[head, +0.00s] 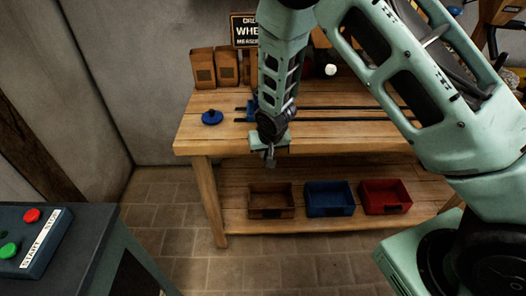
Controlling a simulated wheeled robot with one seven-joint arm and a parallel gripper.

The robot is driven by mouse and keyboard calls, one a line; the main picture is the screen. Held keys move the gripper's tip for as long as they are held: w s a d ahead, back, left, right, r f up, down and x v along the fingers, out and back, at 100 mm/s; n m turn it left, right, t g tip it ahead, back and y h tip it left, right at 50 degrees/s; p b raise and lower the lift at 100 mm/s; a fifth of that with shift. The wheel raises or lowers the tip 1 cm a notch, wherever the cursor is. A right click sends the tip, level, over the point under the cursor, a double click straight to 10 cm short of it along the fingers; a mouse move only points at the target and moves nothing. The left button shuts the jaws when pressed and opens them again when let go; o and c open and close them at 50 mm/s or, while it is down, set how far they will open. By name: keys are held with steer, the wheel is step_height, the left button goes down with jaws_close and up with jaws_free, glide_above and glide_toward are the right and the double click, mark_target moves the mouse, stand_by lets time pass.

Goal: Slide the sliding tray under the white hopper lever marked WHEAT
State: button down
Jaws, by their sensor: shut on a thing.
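A sign with the letters WHE (246,30) stands at the back of the wooden bench (190,135). A white knob (330,70), apparently a lever's end, shows right of my arm. Two dark rails (350,121) run left to right along the bench top. A small blue piece (251,103), apparently the sliding tray, shows at the left end of the rails, mostly hidden behind my arm. My gripper (270,157) points down at the bench's front edge, shut, apparently on the tray's near part; the contact itself is hidden.
A blue disc with a knob (212,117) lies left of the rails. Brown bags (204,70) stand behind it. Brown (271,201), blue (330,199) and red (385,197) bins sit on the lower shelf. A START button box (35,243) is at front left.

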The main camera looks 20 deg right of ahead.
steer(key=s+d, duration=0.2)
steer(key=d, duration=0.3)
steer(key=s+d, duration=0.1)
steer(key=d, duration=0.5)
steer(key=s+d, duration=0.2)
steer(key=d, duration=0.4)
steer(key=shift+s+d+b, duration=0.1)
steer(key=shift+s+b, duration=0.2)
steer(key=shift+b, duration=0.05)
steer(key=c, duration=1.4)
jaws_free()
steer(key=shift+c, duration=0.2)
steer(key=shift+r, duration=0.1)
steer(key=p+v, duration=0.1)
steer(key=v, duration=1.6)
steer(key=shift+r, duration=0.2)
